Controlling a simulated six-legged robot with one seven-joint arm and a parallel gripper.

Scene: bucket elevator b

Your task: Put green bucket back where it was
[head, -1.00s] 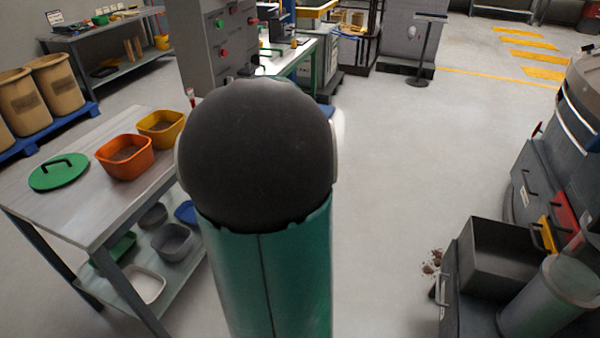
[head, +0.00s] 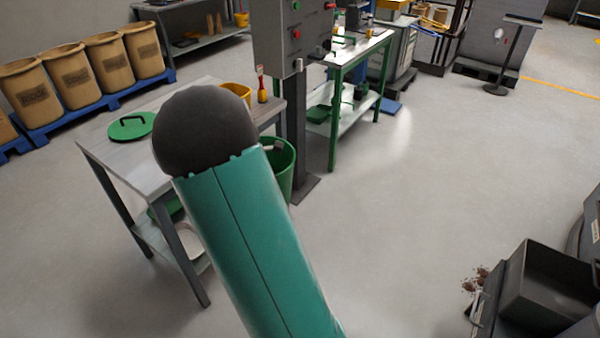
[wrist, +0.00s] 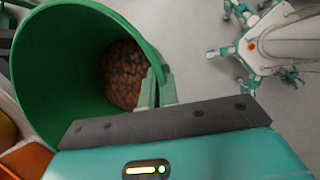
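The green bucket (head: 284,170) shows behind my arm in the head view, beside the right end of the grey table, apparently held clear of the floor. In the wrist view the bucket (wrist: 62,75) fills the left side, tilted in the picture, with brown lumps (wrist: 122,75) at its bottom. My gripper (wrist: 158,88) has its two fingers close together at the bucket's right rim and looks shut on it. My arm hides the gripper in the head view.
The grey table (head: 110,157) holds a green lid (head: 132,126), a yellow container (head: 237,91) and a small red-yellow bottle (head: 262,90). A control cabinet (head: 277,40) stands behind. A dark open box (head: 545,285) is at lower right, with brown spillage (head: 474,281) beside it. The middle floor is clear.

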